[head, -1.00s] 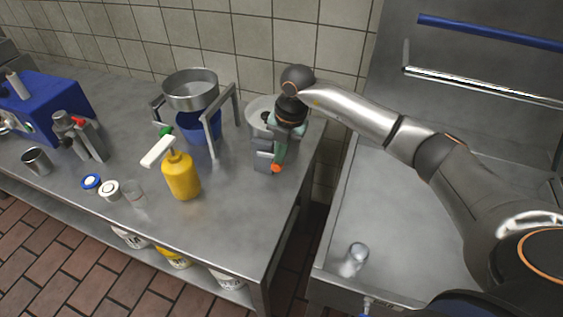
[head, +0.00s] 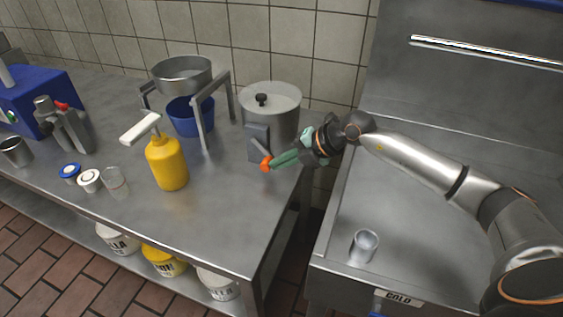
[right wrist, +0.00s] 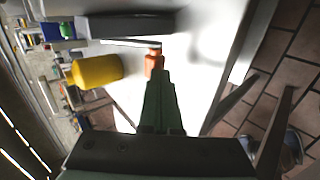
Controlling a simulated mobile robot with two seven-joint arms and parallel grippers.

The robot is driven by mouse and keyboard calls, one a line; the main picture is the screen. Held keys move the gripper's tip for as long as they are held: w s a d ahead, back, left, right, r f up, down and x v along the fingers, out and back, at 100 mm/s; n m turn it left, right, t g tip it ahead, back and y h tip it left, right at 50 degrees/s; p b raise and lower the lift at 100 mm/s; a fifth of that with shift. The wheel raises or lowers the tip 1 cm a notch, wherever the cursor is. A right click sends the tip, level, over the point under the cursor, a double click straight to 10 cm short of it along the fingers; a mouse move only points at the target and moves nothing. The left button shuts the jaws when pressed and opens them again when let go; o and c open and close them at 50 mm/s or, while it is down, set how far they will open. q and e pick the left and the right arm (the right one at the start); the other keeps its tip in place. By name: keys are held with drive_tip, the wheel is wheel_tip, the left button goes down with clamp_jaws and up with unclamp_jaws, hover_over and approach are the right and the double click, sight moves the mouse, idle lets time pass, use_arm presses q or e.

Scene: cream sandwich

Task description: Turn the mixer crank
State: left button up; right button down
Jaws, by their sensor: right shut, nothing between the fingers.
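The mixer (head: 283,116) is a grey metal drum with a black-knobbed lid, on the right end of the steel counter in the head view. A grey box on its front carries a short crank with an orange knob (head: 265,164). The knob also shows in the right wrist view (right wrist: 153,62), just beyond my fingertips. My right gripper (head: 277,160) has green fingers, shut and empty, pointing left at the knob from the right. The fingertips are at or very near the knob; I cannot tell whether they touch. My left gripper is not in view.
A yellow pump bottle (head: 167,163) stands left of the mixer. Behind it are a metal bowl (head: 182,75) on a stand and a blue bucket (head: 190,117). A glass (head: 364,245) stands in the sink area at right. The counter front before the mixer is clear.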

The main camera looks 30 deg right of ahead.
drive_tip(key=shift+w+a+f+p, duration=0.2)
drive_tip(key=shift+f+p, duration=0.2)
drive_tip(key=shift+f, duration=0.15)
drive_tip(key=shift+w+a+f+p, duration=0.15)
drive_tip(key=shift+f+p, duration=0.2)
drive_tip(key=shift+f, duration=0.15)
drive_tip(key=shift+w+a+f+p, duration=0.25)
drive_tip(key=shift+f+p, duration=0.1)
drive_tip(key=shift+f, duration=0.15)
drive_tip(key=shift+w+f, duration=0.15)
drive_tip(key=shift+f, duration=0.15)
drive_tip(key=shift+r, duration=0.1)
drive_tip(key=shift+r, duration=0.35)
wheel_tip(320, 180, up, 3)
drive_tip(key=shift+w+p, duration=0.1)
drive_tip(key=shift+p, duration=0.5)
drive_tip(key=s+a+r, duration=0.3)
drive_tip(key=s+r, duration=0.1)
drive_tip(key=s, duration=0.2)
drive_tip(key=s+a+r+p, duration=0.1)
drive_tip(key=s+a+r, duration=0.2)
drive_tip(key=s+r, duration=0.2)
drive_tip(key=shift+s, duration=1)
